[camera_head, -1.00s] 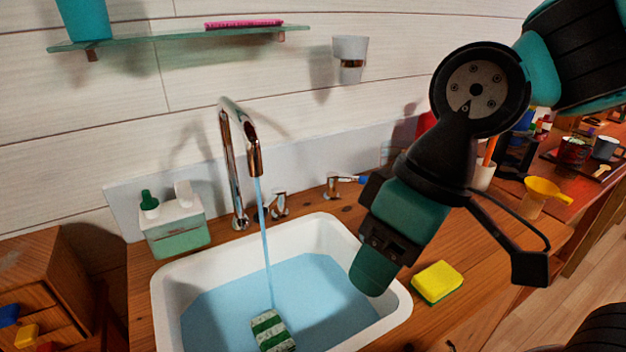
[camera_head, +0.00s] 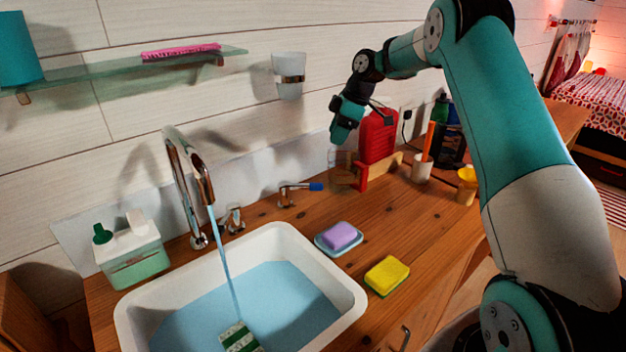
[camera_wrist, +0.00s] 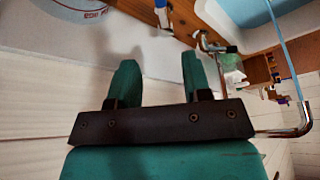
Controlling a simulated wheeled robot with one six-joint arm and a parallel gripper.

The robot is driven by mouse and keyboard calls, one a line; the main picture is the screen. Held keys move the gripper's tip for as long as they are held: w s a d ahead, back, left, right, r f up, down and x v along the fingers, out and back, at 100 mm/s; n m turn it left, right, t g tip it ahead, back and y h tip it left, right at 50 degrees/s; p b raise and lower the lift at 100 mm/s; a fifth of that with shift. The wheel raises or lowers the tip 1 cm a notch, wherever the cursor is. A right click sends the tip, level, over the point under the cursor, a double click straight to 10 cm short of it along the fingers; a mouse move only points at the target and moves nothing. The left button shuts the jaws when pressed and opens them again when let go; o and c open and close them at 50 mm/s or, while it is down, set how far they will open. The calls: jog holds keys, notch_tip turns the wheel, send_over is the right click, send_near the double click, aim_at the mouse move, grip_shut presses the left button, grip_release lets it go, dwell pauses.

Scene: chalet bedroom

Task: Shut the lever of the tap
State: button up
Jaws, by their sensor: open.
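The chrome tap (camera_head: 172,165) stands behind the white sink (camera_head: 345,315), and blue water runs from its spout. A small chrome handle (camera_head: 234,220) sits close beside its base. Farther right is a chrome lever with a blue tip (camera_head: 315,187), pointing right. My gripper (camera_head: 340,138) is above and to the right of the blue-tipped lever, near the wall, touching nothing I can see. In the wrist view my gripper (camera_wrist: 158,75) has its fingers apart and empty. The tap (camera_wrist: 306,112) is at the right there, and the blue tip (camera_wrist: 160,4) is at the top edge.
A red canister (camera_head: 379,135) stands beside my gripper at the wall. A purple soap (camera_head: 340,235) on a dish and a yellow sponge (camera_head: 387,274) lie right of the sink. A soap dispenser (camera_head: 130,250) is left of the tap. A glass shelf (camera_head: 110,60) hangs above.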

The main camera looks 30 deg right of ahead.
aim_at(311, 184)
jog(key=p+x, duration=0.3)
jog(key=x, duration=1.3)
jog(key=shift+a+f, duration=0.15)
jog(key=shift+f, duration=0.1)
grip_shut()
